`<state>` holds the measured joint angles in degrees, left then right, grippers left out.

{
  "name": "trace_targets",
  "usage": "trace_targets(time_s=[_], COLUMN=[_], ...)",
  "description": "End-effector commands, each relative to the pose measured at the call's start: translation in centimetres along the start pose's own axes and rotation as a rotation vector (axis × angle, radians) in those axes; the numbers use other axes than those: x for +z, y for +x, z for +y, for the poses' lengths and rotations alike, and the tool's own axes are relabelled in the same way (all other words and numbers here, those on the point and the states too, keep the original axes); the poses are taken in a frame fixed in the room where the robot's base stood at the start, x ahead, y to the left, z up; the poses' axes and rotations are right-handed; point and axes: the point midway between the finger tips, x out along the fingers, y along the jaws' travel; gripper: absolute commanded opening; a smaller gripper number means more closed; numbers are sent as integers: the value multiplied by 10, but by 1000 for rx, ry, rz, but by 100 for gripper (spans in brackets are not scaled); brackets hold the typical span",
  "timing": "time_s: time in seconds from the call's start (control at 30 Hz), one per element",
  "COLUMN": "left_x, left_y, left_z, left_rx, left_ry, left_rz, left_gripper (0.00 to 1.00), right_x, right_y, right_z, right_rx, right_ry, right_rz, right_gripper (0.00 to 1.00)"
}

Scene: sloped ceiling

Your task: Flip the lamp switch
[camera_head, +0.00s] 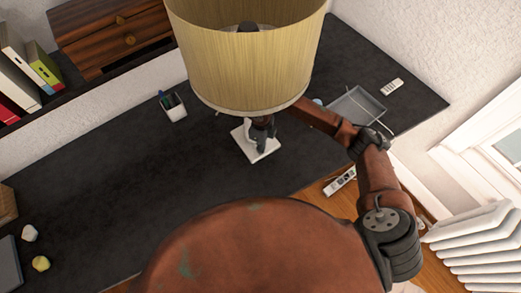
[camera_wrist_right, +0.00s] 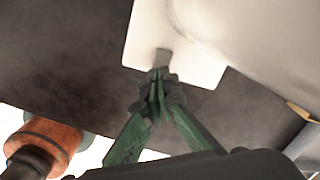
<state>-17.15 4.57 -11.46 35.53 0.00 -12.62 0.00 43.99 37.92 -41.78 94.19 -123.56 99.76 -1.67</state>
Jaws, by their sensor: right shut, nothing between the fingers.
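A lamp with a pale yellow shade (camera_head: 245,55) stands on the dark desk in the head view; its white square base (camera_head: 271,149) shows below the shade. My right gripper (camera_head: 257,141) is at the base, partly hidden by the shade and dark stem parts. In the right wrist view the white base (camera_wrist_right: 190,65) carries a small grey switch (camera_wrist_right: 162,56). The green fingers of my right gripper (camera_wrist_right: 157,76) are shut and empty, their tips right at the switch's near end. I cannot tell whether they touch it. My left gripper is not in view.
A pen cup (camera_head: 173,106) stands left of the lamp on the desk (camera_head: 110,160). A grey tray (camera_head: 355,104) and a white remote (camera_head: 392,87) lie to the right. A wooden drawer box (camera_head: 120,38) and books are at the back left. The desk's middle left is clear.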

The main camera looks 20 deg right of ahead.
Motion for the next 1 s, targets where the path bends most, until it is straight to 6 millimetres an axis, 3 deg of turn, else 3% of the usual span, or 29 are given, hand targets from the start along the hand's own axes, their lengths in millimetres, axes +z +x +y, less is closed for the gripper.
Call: trace_targets(time_s=[1.0], left_x=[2], left_y=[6], left_z=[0], left_rx=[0], left_ry=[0], left_rz=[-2], left_gripper=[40], right_x=[0], right_y=[8], right_z=[0], right_rx=[0], right_ry=[0], right_rz=[0], right_gripper=[0])
